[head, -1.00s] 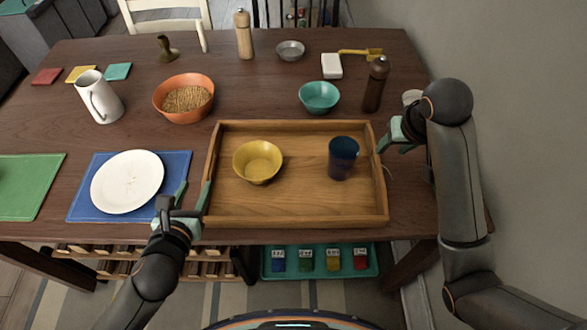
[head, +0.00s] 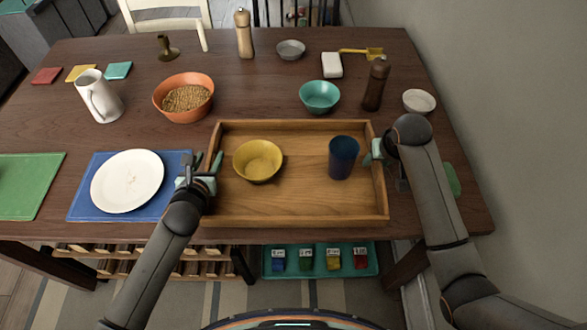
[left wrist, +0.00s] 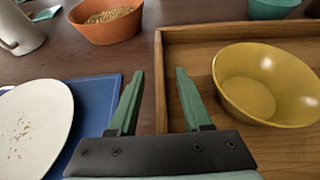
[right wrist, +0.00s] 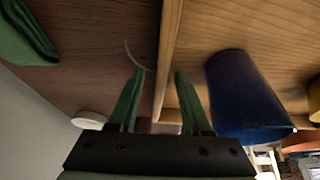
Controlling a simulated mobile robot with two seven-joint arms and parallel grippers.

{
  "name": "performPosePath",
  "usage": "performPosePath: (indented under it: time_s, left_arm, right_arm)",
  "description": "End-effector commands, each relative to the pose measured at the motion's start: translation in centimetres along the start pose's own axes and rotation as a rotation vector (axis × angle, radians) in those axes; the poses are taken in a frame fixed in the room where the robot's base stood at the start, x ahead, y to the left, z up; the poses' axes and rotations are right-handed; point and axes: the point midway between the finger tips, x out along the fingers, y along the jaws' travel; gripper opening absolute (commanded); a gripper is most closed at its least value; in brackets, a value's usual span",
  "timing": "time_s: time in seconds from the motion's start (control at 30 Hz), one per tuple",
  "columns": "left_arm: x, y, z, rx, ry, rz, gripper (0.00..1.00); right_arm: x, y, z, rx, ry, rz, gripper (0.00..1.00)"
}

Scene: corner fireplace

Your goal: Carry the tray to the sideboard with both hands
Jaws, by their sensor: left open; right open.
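The wooden tray (head: 290,207) lies on the dark dining table. A yellow bowl (head: 258,162) stands in its left part and a dark blue cup (head: 343,158) in its right part. My left gripper (head: 207,163) is open at the tray's left side. In the left wrist view its fingers (left wrist: 157,88) point along the tray's left wall (left wrist: 160,90), one finger on each side of it. My right gripper (head: 373,150) is open at the tray's right side. In the right wrist view its fingers (right wrist: 157,92) straddle the tray's right wall (right wrist: 168,55). The sideboard is not identifiable.
A white plate (head: 127,181) on a blue placemat (head: 82,207) lies left of the tray. Behind the tray are an orange bowl of grain (head: 184,98), a teal bowl (head: 319,96) and a brown mill (head: 376,83). A wall (head: 500,100) stands close on the right.

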Motion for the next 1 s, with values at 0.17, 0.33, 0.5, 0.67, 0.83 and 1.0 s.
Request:
performPosePath:
  time_s: [0.17,0.33,0.5,0.67,0.83,1.0]
  left_arm:
    - [0.03,0.01,0.03,0.0,0.0,0.0,0.49]
    - [0.01,0.01,0.02,0.0,0.0,0.0,0.38]
    - [0.0,0.02,0.02,0.0,0.0,0.0,0.18]
    - [0.0,0.02,0.01,0.0,0.0,0.0,0.0]
    - [-0.01,0.02,0.01,0.0,0.0,0.0,0.0]
    - [-0.01,0.02,0.0,0.0,0.0,0.0,0.0]
  right_arm:
    - [0.02,-0.03,-0.02,-0.001,0.0,0.0,0.49]
    - [0.0,-0.03,-0.02,0.0,0.0,0.0,0.38]
    - [-0.01,-0.03,-0.02,0.0,0.0,0.0,0.18]
    - [-0.01,-0.03,-0.01,0.0,0.0,-0.001,0.0]
    - [-0.01,-0.03,-0.01,0.0,0.0,-0.001,0.0]
    - [-0.01,-0.03,-0.01,0.0,0.0,0.0,0.0]
